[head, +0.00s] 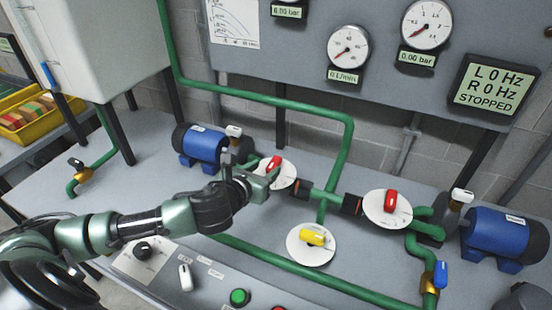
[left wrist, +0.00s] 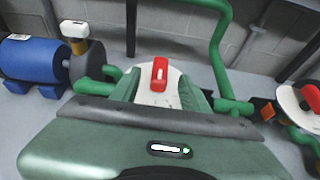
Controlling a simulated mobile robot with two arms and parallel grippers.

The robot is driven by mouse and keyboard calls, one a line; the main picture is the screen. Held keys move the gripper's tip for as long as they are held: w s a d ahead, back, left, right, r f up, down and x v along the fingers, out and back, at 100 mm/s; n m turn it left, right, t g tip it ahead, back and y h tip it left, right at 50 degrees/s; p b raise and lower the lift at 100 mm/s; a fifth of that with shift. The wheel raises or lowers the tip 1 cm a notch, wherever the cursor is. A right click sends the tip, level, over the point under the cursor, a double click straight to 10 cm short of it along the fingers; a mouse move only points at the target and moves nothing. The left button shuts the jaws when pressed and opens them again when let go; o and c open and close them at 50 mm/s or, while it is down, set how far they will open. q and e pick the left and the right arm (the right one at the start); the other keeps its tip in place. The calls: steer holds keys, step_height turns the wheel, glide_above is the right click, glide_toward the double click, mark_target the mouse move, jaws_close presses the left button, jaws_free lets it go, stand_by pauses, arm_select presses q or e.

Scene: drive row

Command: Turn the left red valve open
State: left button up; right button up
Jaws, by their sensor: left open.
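The left red valve handle (head: 274,163) sits on a round white dial on the green pipework, left of centre in the head view. In the left wrist view the red handle (left wrist: 160,73) is upright in the picture, over the white dial. My left gripper (head: 262,179) is open at the near side of this dial. In the left wrist view my left gripper (left wrist: 160,92) has one finger on each side of the handle's line, with a gap to both. The gripper covers part of the dial. My right gripper is out of view.
A right red valve (head: 391,200) and a yellow valve (head: 312,237) stand on the same pipes. Blue pumps (head: 206,145) (head: 504,236) flank them. A display (head: 487,88) reads L 0 Hz, R 0 Hz, STOPPED. A green button (head: 239,297) is in front.

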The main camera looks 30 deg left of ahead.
mark_target(273, 164)
arm_select(q)
steer(key=x, duration=0.5)
steer(key=shift+w+f, duration=0.15)
steer(key=shift+w, duration=0.15)
steer(key=shift+w+f, duration=0.3)
steer(key=shift+w, duration=0.25)
jaws_close()
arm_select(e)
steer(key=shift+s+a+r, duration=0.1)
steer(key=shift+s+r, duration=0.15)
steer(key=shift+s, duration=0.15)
